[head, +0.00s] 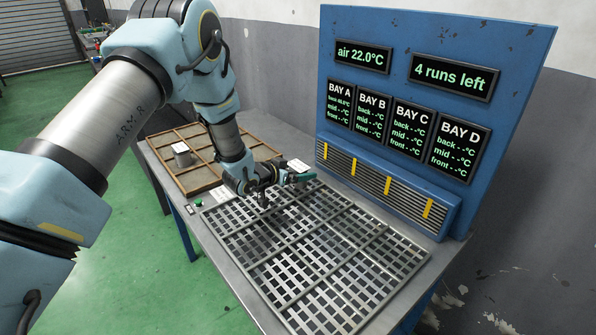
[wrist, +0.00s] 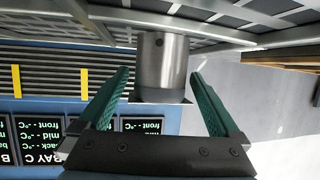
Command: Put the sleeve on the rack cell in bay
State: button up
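The sleeve (wrist: 163,55) is a grey metal cylinder with a small dark hole in its side. In the wrist view, which is upside down, it stands upright against the slatted rack (wrist: 250,38). My gripper (wrist: 158,82) has its two green fingers spread on either side of the sleeve, with a visible gap at each side. The same gripper shows in the head view (head: 284,184), low over the back left part of the rack (head: 335,262). The sleeve is hidden or too small to make out there.
A wooden compartment tray (head: 197,187) stands left of the rack and holds a pale metal piece (head: 182,155). A blue panel (head: 425,50) with bay displays and a louvred strip (head: 385,185) rises behind the rack. The front and right of the rack are clear.

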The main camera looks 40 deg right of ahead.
jog(key=shift+r, duration=0.15)
jog(key=shift+a+r, duration=0.1)
jog(key=shift+a, duration=0.1)
jog(key=b+v, duration=0.2)
jog(key=v, duration=0.9)
jog(key=shift+a+r+b, duration=0.15)
jog(key=shift+a+b, duration=0.15)
jog(key=w+a+r+n+t+y, duration=0.1)
jog(key=w+a+n+t+y, duration=0.2)
jog(key=a, duration=0.5)
jog(key=w+a+r+n+y, duration=0.2)
jog(key=w+a, duration=0.4)
jog(key=a, duration=0.3)
jog(key=w+a+r+n+t+y, duration=0.1)
jog(key=w+a+n+t+y, duration=0.2)
jog(key=a, duration=0.5)
jog(key=s+a+r+n+g+y, duration=0.1)
jog(key=a+n+y, duration=0.1)
jog(key=a, duration=0.5)
jog(key=s+a+r+n+g+y, duration=0.1)
jog(key=s+a+g+y, duration=0.1)
jog(key=a, duration=0.5)
jog(key=s+a+r+n+g+y, duration=0.1)
jog(key=s+a+r+n+g, duration=0.1)
jog(key=s+a, duration=0.7)
jog(key=shift+s+r+n+g, duration=0.2)
jog(key=shift+s+n+g, duration=0.4)
jog(key=shift+n, duration=0.6)
